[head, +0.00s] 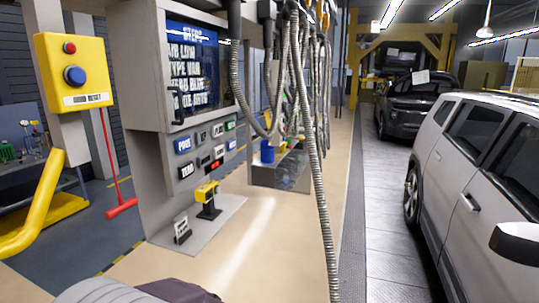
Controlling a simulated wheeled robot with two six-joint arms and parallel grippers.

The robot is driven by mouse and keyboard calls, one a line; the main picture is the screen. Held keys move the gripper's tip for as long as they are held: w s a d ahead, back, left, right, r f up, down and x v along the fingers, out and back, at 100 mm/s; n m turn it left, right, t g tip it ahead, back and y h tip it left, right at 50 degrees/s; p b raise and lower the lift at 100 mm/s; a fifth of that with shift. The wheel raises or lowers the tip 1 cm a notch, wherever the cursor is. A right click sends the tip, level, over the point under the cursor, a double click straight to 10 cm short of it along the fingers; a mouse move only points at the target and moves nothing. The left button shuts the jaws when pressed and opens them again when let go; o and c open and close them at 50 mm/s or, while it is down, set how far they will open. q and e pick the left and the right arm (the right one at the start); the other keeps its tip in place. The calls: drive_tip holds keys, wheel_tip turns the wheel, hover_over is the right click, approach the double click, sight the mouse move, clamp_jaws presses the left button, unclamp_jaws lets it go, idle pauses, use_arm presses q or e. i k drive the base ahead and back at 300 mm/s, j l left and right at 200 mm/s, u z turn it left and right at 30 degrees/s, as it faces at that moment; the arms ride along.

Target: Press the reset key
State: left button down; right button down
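A yellow control box (72,72) is fixed to a grey post at the left of the head view. It has a small red button (69,47) at the top and a larger blue button (74,75) below it. A white label reading RESET (87,99) sits under the blue button. Neither gripper shows in this view, so I cannot see how they stand relative to the box.
A grey cabinet (150,62) with a text screen and several labelled keys stands right of the box. A red T-handled tool (121,208) leans below. Hoses (318,150) hang in the middle. Cars stand at right. The tan floor (270,235) is clear in front.

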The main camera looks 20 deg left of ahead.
sight(231, 144)
drive_tip(key=i+l+u, duration=0.15)
drive_tip(key=i+u, duration=0.3)
drive_tip(key=i+l+u, duration=0.4)
drive_tip(key=i, duration=0.2)
drive_tip(key=i+l+u, duration=0.9)
drive_tip(key=l, duration=0.15)
drive_tip(key=k+j, duration=0.05)
drive_tip(key=k, duration=0.05)
